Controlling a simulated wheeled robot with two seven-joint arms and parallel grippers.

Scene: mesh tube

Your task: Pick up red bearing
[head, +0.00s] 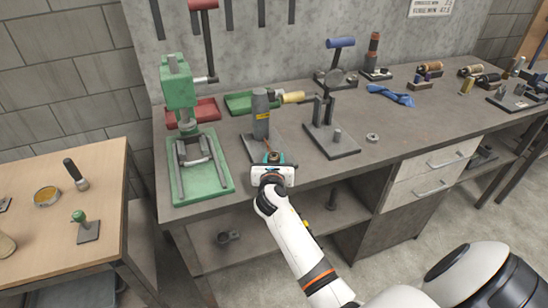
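My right gripper (273,157) is over the front edge of the grey workbench (340,172), pointing away toward the grey block-shaped tool. Its teal fingertips are apart, and a small dark red-brown thing (273,157) shows between or just beyond them. It is too small to tell whether this is the red bearing or whether the fingers touch it. No other red bearing can be made out. A silver ring (372,137) lies on the bench to the right. My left gripper is not in view.
A green press (180,92) on a green base stands left of my gripper. A grey upright tool (261,115) stands just behind it, and a black lever press (332,140) stands to the right. A wooden table (50,245) is at left. The bench front right of the gripper is fairly clear.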

